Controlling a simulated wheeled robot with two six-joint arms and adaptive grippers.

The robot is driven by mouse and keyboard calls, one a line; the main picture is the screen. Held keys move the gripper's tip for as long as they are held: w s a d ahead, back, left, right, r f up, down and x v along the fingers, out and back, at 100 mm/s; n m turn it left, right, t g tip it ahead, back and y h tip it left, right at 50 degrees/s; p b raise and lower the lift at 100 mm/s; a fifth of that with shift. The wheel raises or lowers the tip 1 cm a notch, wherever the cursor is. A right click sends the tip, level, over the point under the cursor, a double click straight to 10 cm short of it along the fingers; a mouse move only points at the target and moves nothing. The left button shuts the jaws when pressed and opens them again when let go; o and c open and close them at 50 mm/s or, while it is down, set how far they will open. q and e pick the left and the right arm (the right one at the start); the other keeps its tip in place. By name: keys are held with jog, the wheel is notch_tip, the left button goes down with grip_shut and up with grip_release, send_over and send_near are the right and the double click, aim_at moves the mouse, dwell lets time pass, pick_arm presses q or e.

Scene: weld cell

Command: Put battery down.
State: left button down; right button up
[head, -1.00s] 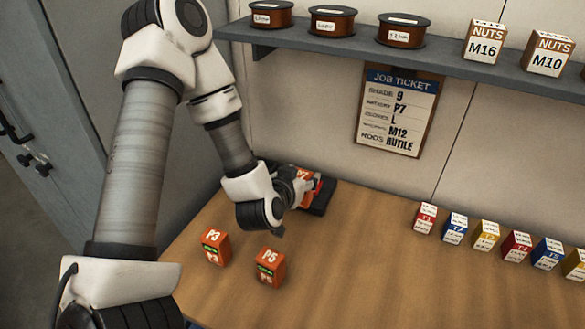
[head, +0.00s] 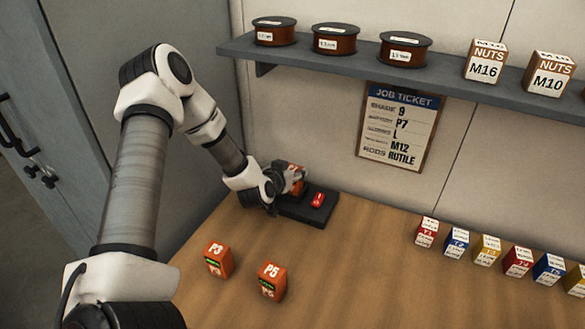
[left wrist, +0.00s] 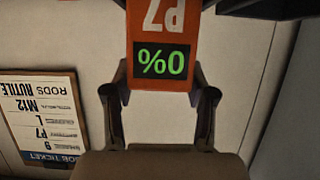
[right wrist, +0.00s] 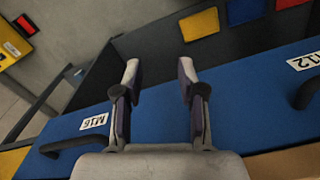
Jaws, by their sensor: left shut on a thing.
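The orange battery P7 (head: 296,176) is in my left gripper (head: 284,184) at the back left of the bench. In the left wrist view the battery (left wrist: 162,30) shows upside down with a green 0% display, between the fingers of the left gripper (left wrist: 160,92). A dark flat block with a red part (head: 318,200), like a charger, lies on the bench beside and partly behind the battery. Whether the battery touches it I cannot tell. My right gripper (right wrist: 158,85) is open and empty in the right wrist view, above blue drawers.
Orange batteries P3 (head: 218,260) and P5 (head: 271,280) stand on the bench in front. Several small coloured boxes (head: 487,250) stand at right. A shelf (head: 350,68) with spools and nut boxes is above. The middle of the bench is clear.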

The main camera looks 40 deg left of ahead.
pick_arm(q)
jog(key=shift+c, duration=1.8)
grip_release()
jog(key=shift+r, duration=0.25)
jog(key=p+v, duration=0.9)
jog(key=v, duration=0.3)
jog(key=shift+f, duration=0.15)
jog(key=shift+s, duration=0.1)
